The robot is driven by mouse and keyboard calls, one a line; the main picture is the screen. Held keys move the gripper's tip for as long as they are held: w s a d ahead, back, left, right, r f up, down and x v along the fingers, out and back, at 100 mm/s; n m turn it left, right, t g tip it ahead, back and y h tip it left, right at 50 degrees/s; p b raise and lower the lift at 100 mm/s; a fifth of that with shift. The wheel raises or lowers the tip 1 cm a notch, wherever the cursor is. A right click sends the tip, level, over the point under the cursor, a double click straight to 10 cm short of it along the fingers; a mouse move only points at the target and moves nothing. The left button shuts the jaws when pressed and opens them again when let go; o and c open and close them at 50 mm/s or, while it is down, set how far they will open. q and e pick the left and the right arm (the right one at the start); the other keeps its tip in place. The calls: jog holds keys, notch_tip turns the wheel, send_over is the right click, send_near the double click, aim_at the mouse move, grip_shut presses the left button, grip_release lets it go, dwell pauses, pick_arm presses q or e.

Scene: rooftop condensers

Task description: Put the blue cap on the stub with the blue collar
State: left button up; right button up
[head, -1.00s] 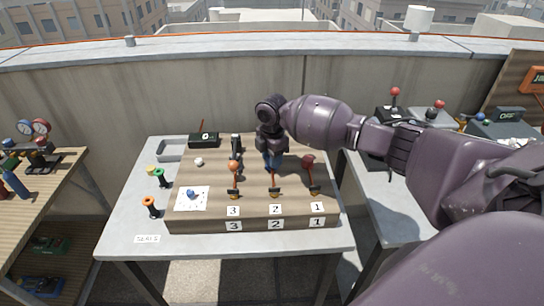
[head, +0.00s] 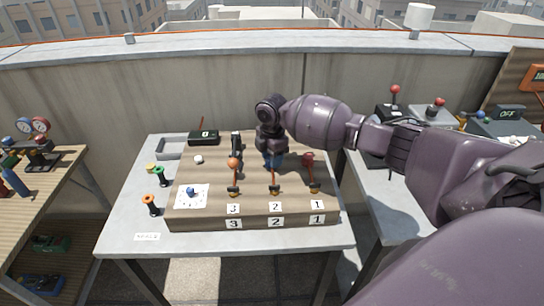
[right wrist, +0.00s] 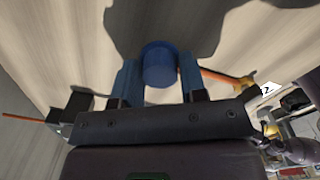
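The blue cap (right wrist: 160,64) is a short blue cylinder between the two blue fingers of my right gripper (right wrist: 160,82) in the right wrist view. The fingers sit close against both its sides. In the head view the right gripper (head: 272,162) is low over the wooden panel, behind the label 2, and hides most of the cap. An orange rod (head: 275,180) runs from there to a dark fitting at the panel's front. I cannot make out a blue collar or its stub. My left gripper is not in view.
Rods topped orange (head: 234,163) and red (head: 308,157) stand on either side of the gripper. A white card (head: 181,203) with a blue knob lies left. Orange-ringed (head: 149,199) and green-ringed (head: 159,171) pieces stand on the grey table (head: 125,215). A black box (head: 203,138) is behind.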

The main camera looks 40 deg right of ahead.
jog(key=o, duration=0.4)
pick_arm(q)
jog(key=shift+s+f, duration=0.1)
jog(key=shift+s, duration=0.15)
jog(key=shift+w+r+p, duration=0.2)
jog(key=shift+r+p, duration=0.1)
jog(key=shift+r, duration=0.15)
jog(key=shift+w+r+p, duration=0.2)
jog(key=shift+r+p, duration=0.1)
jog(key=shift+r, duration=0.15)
pick_arm(e)
notch_tip(320, 180, up, 11)
jog(key=shift+f, duration=0.1)
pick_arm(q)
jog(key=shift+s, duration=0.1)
pick_arm(e)
jog(key=shift+s, duration=0.15)
